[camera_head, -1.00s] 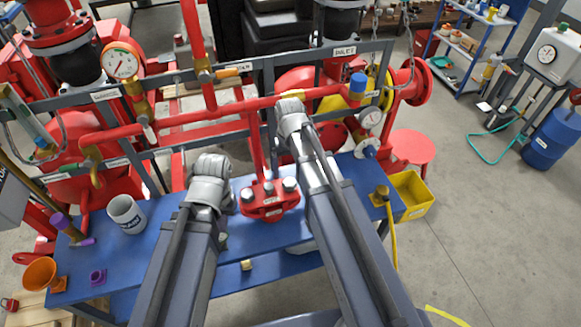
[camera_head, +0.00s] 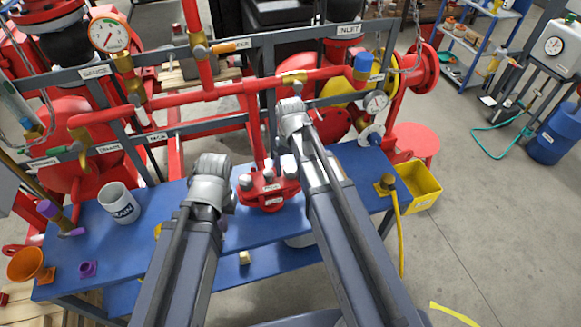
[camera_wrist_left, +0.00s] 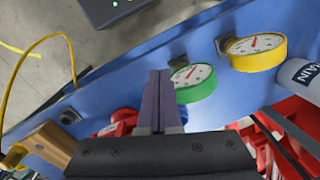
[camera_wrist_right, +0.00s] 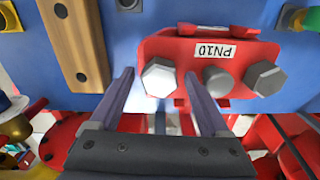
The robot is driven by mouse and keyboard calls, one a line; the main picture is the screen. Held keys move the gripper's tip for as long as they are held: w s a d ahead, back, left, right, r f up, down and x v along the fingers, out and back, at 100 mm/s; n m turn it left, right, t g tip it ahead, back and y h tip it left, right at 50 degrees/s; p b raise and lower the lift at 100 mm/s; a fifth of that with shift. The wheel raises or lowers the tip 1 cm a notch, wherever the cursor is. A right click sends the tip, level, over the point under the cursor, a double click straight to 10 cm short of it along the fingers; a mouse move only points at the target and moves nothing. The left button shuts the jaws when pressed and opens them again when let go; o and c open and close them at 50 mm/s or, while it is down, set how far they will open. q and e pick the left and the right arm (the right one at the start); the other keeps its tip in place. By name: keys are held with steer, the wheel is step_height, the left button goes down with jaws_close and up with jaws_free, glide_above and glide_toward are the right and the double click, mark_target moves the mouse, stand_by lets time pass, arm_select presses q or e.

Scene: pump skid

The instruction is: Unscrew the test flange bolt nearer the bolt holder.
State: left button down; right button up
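The red test flange (camera_head: 266,196), labelled PN10, stands on the blue bench between my arms. In the right wrist view, its two hex bolts flank a grey middle stud (camera_wrist_right: 217,80). The bolt on the left there (camera_wrist_right: 158,78) is nearer the wooden block with dark holes (camera_wrist_right: 75,40), which looks like the bolt holder; the other bolt (camera_wrist_right: 265,78) is farther. My right gripper (camera_wrist_right: 160,74) is open, its fingertips on either side of the nearer bolt in the picture; contact cannot be told. My left gripper (camera_wrist_left: 159,73) is shut and empty over the bench.
Red pipework and a grey frame (camera_head: 258,42) rise behind the flange. Green (camera_wrist_left: 195,83) and yellow (camera_wrist_left: 257,52) gauges lie near my left gripper. A yellow bin (camera_head: 418,186) is at right.

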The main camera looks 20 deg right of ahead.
jaws_close()
steer(key=n, duration=0.7)
steer(key=shift+n, duration=0.3)
steer(key=n, duration=0.7)
stand_by(0.4)
